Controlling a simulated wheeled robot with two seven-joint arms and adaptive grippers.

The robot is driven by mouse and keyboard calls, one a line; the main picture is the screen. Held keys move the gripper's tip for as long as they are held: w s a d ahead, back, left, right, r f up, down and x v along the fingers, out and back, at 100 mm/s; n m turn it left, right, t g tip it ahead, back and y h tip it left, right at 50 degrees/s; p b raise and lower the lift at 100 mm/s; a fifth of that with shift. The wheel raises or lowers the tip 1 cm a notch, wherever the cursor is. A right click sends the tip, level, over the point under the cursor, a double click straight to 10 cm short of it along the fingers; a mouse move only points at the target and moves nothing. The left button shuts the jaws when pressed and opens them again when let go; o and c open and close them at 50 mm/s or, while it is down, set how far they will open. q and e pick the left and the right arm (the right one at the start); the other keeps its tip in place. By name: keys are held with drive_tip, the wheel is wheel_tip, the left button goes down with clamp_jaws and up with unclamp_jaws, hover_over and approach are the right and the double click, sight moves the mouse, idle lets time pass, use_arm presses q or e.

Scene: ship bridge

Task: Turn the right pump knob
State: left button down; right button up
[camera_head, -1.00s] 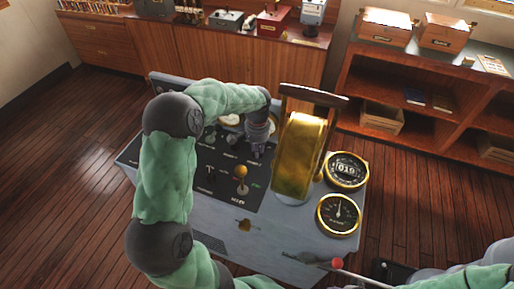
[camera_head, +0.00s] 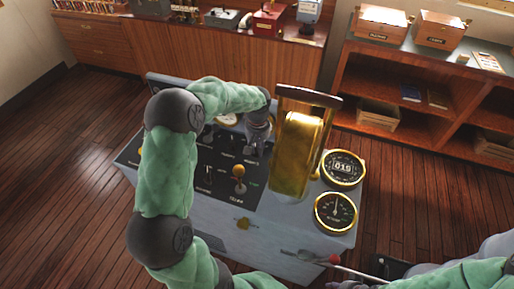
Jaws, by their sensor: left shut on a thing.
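The grey console has a black control panel (camera_head: 218,192) with a row of small dark knobs near its middle. My left gripper (camera_head: 253,150) points down at the right end of this row, just left of the brass lever housing. It is shut on a small knob there, which its fingers mostly hide; the label is too small to read.
The tall brass lever housing (camera_head: 293,160) stands close right of my left gripper. Two round gauges (camera_head: 343,167) sit further right. A yellow-topped toggle (camera_head: 239,171) is in front of the gripper. A red-tipped lever (camera_head: 334,259) sticks out at the front. Shelves (camera_head: 430,100) stand behind.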

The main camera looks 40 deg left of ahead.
use_arm(q)
drive_tip(key=shift+n, duration=0.4)
drive_tip(key=c, duration=1.1)
unclamp_jaws()
wheel_tip(320, 180, up, 12)
